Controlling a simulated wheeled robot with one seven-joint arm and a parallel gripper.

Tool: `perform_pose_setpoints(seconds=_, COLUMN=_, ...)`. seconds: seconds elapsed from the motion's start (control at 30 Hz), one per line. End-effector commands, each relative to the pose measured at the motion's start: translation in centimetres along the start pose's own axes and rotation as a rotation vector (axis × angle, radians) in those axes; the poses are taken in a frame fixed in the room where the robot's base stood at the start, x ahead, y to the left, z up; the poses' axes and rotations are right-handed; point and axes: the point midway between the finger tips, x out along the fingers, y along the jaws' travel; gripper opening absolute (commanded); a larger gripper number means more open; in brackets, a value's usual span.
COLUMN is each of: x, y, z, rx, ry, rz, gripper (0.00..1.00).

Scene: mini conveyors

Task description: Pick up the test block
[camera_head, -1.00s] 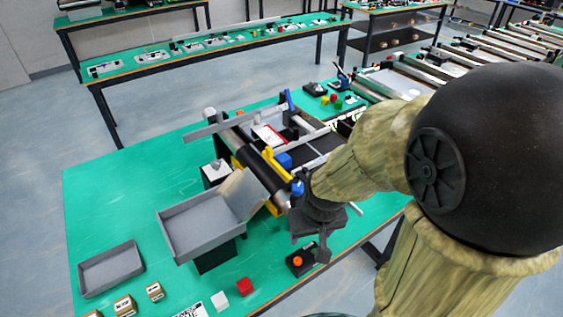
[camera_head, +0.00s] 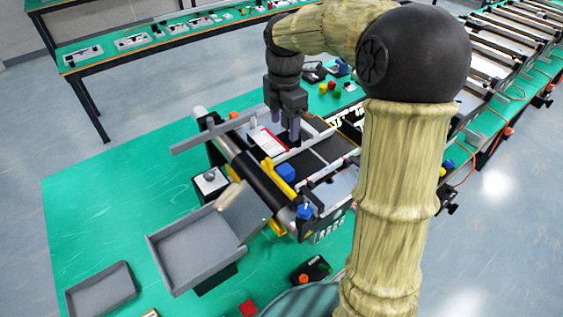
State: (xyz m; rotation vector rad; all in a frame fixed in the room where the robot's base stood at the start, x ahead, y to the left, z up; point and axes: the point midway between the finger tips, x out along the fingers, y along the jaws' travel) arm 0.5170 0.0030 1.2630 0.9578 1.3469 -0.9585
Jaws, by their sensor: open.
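A blue block (camera_head: 285,172) sits on the dark belt of the mini conveyor (camera_head: 317,166). A red block (camera_head: 249,308) lies on the green table at the bottom edge. None of these carries a mark that tells which is the test block. My gripper (camera_head: 286,128) points down above the far part of the conveyor, beside a red-and-white card (camera_head: 266,141). It is open, with nothing visible between its fingers. It is apart from the blue block, which lies nearer the camera.
A grey tray (camera_head: 160,251) with a ramp stands at the conveyor's near end. A smaller grey tray (camera_head: 72,301) lies at the lower left. Small coloured blocks (camera_head: 330,88) sit behind the conveyor. The table's left part (camera_head: 100,190) is clear.

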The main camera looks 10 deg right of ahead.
Motion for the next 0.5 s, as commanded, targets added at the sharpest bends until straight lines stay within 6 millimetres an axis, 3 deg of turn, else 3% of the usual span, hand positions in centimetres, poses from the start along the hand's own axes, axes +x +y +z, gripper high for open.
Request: perform_pose_setpoints(seconds=0.5, x=0.17, y=0.25, z=0.21, rx=-0.059, ry=0.005, rz=-0.007, gripper=0.62)
